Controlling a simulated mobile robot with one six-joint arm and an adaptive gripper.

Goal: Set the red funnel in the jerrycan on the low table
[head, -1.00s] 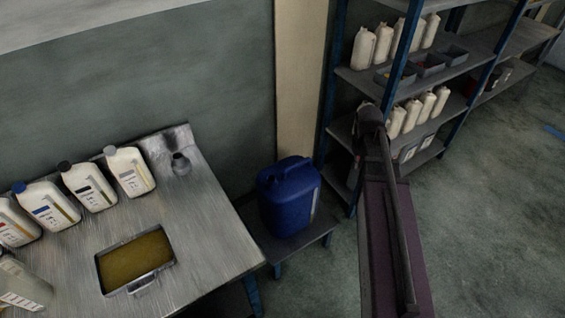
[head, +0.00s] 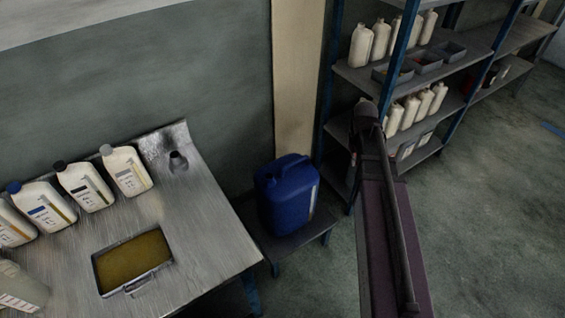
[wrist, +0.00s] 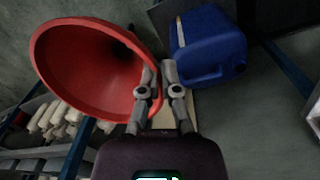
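The blue jerrycan (head: 287,203) stands upright on the low table (head: 324,228) beside the workbench. The funnel is apart from the jerrycan. The head view does not show my gripper or the funnel.
A shelf rack (head: 345,130) with bottles and bins stands right of the jerrycan. The floor (head: 490,210) at right is clear.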

